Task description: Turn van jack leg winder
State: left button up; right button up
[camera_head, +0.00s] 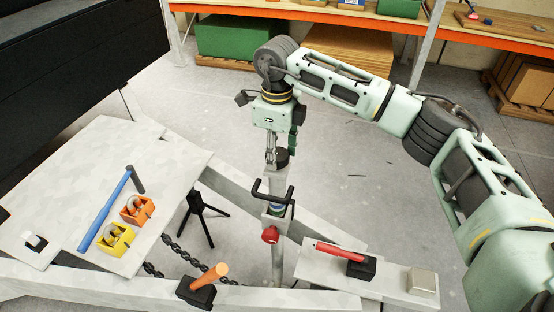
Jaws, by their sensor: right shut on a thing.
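The jack leg (278,262) is a pale grey upright post standing in the gap of the chassis frame. A black U-shaped handle (266,196) and a red knob (270,235) sit on its upper part. My left gripper is not in view.
A red-handled lever (340,252) is at right, an orange-handled one (209,277) in front. A black tripod (197,210) and chains (180,253) are near.

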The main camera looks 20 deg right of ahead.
aim_at(278, 155)
jog(key=n+b, duration=0.1)
jog(key=n, duration=0.1)
jog(key=shift+s+f+n+b, duration=0.1)
jog(key=shift+f+n+b, duration=0.15)
jog(key=shift+n+b, duration=0.15)
jog(key=shift+r+n+b, duration=0.1)
jog(key=shift+n+b, duration=0.55)
jog(key=shift+n, duration=0.75)
jog(key=o, duration=1.1)
jog(key=shift+s+r, duration=0.1)
jog(key=shift+r, duration=0.15)
notch_tip(278, 155, up, 12)
jog(key=shift+f, duration=0.1)
